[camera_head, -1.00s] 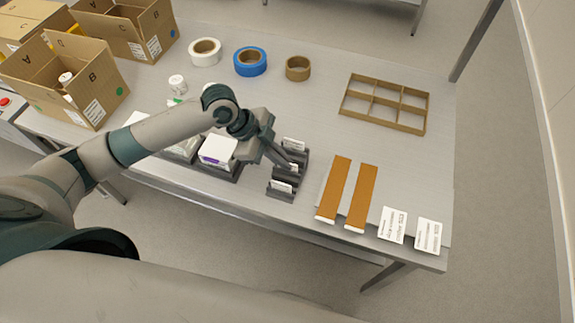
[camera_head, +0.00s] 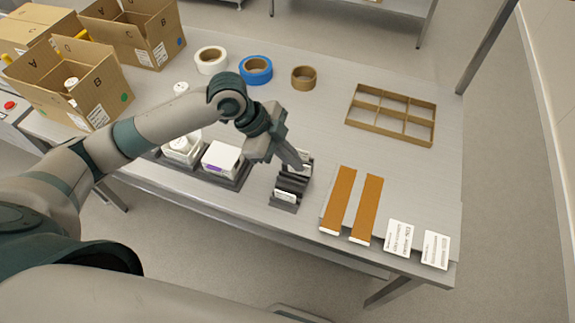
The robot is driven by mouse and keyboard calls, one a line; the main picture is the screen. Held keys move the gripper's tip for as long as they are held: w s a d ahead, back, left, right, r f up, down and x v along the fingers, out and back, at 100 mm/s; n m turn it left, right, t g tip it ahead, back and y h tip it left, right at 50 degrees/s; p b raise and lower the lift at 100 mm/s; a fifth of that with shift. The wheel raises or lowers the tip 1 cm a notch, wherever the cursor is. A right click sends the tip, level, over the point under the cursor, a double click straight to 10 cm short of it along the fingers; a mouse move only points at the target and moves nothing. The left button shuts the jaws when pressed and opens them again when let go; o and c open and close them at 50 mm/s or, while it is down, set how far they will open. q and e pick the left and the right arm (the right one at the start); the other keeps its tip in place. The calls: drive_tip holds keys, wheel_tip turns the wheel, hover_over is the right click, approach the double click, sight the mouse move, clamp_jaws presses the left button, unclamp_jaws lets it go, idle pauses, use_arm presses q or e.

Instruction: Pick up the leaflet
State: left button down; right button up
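A black slotted rack (camera_head: 291,184) stands near the front edge of the table. A white leaflet (camera_head: 285,196) stands in its front slot. Another white leaflet (camera_head: 307,157) shows at the back end of the rack, partly hidden by my gripper. My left gripper (camera_head: 301,165) reaches down from the left, with its fingertips at the back part of the rack, close to that leaflet. The fingers look close together, but I cannot tell whether they hold a leaflet. My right gripper is not in view.
White boxes (camera_head: 222,158) sit in a dark tray left of the rack. Two brown strips (camera_head: 339,198) and two white cards (camera_head: 398,237) lie to the right. A cardboard divider (camera_head: 390,116) and tape rolls (camera_head: 256,69) are farther back. Open cartons (camera_head: 72,82) stand at left.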

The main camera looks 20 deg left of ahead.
use_arm(q)
drive_tip(key=s+d+r+b, duration=0.1)
drive_tip(key=s+d+r, duration=0.1)
drive_tip(key=d+r, duration=0.3)
drive_tip(key=d, duration=0.4)
drive_tip(key=shift+s+r+b, duration=0.3)
drive_tip(key=shift+s+r, duration=0.05)
drive_tip(key=w+a+r+n+t+y, duration=0.2)
drive_tip(key=w+a+n+y, duration=0.2)
drive_tip(key=a+n, duration=0.4)
drive_tip(key=w+a+r+n+t+y, duration=0.2)
drive_tip(key=w+a+r+n+y, duration=0.1)
drive_tip(key=a+n, duration=0.5)
drive_tip(key=shift+w+n+y, duration=0.6)
drive_tip(key=shift+w+n, duration=0.2)
drive_tip(key=shift+n, duration=0.5)
